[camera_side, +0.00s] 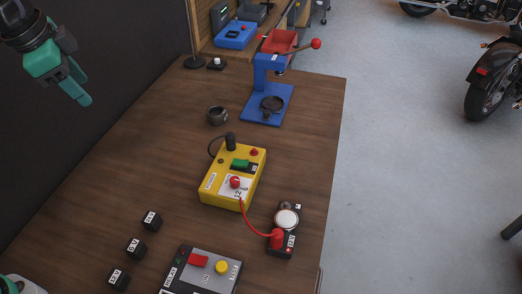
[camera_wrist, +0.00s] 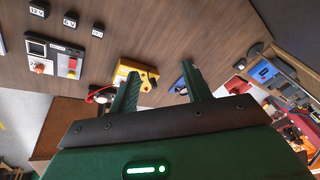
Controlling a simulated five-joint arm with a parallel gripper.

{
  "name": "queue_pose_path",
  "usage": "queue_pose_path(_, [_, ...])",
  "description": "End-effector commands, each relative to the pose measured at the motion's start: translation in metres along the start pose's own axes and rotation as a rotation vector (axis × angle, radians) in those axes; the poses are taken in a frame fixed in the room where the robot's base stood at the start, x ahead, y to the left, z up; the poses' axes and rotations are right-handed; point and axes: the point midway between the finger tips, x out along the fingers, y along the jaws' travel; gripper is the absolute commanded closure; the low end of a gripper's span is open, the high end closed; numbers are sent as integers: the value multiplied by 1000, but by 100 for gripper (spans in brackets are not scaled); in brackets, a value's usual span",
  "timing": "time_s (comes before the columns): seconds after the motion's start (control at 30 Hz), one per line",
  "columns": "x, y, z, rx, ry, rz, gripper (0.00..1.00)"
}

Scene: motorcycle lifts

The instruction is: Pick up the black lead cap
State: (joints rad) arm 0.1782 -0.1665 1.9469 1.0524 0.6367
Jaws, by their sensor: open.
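The black lead cap (camera_side: 230,141) is a small upright black cylinder at the back corner of the yellow box (camera_side: 233,190). A thin black lead curves along its left side. The yellow box also shows in the wrist view (camera_wrist: 128,69), partly hidden behind a finger, with a small dark shape at its right end that may be the cap. My gripper (camera_side: 82,88) is open and empty, high at the upper left of the side view, well apart from the cap. Its green fingers also show spread in the wrist view (camera_wrist: 162,71).
A red cap (camera_side: 277,239) on a red lead sits on a small black device. A blue press (camera_side: 268,90) stands behind the box, with a dark ring (camera_side: 217,116) left of it. Several black blocks (camera_side: 136,248) and a relay box (camera_side: 199,270) lie in front. Wood between is clear.

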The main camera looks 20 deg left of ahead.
Motion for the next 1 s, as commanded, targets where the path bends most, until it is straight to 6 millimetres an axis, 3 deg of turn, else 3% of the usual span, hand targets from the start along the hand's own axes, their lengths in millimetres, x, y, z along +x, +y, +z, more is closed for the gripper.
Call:
queue_pose_path(0.53, [63, -7, -111, 560, -62, 119, 52])
queue_pose_path(1.0, [146, 21, -189, 1039, -84, 236, 52])
